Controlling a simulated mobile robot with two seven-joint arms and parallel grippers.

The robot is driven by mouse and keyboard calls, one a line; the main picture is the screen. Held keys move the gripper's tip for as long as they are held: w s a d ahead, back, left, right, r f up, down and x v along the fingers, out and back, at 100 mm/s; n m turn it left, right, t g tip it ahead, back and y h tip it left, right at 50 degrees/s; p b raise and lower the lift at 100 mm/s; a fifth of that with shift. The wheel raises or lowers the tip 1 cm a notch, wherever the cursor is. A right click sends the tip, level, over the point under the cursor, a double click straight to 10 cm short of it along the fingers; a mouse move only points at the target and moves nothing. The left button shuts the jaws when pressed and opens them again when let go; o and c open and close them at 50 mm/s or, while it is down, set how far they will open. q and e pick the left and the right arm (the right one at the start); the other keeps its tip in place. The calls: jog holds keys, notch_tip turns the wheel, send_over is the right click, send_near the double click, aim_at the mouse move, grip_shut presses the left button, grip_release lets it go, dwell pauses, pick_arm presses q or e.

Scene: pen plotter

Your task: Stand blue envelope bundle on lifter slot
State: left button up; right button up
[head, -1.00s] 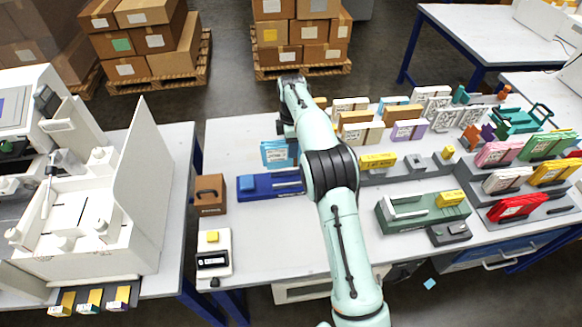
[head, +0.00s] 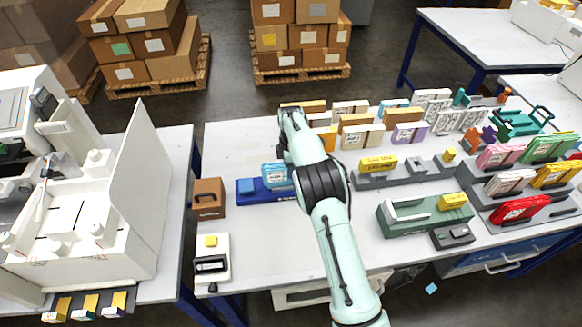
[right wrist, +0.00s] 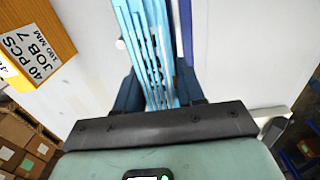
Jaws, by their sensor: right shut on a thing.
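The light-blue envelope bundle (head: 276,175) is upright, in front of or just above the dark-blue slotted base (head: 246,190) in the head view. I cannot tell whether the bundle touches it. I cannot tell for sure that this base is the lifter. My right gripper (right wrist: 157,95) is shut on the bundle, whose stacked envelope edges (right wrist: 146,40) show between the dark fingers in the right wrist view. In the head view my own arm hides the fingers and the right part of the base. My left gripper is not in view.
A brown box with a handle (head: 208,198) stands left of the blue base. A white device with a yellow block (head: 212,257) is nearer the front. A green-grey unit (head: 425,213) and several envelope racks fill the right. An orange labelled block (right wrist: 38,45) shows in the wrist view.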

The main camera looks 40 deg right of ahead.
jog(key=shift+f, duration=0.15)
jog(key=o, duration=1.2)
jog(key=shift+c, duration=0.2)
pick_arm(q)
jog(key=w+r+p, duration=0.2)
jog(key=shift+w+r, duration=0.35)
pick_arm(e)
notch_tip(320, 180, up, 12)
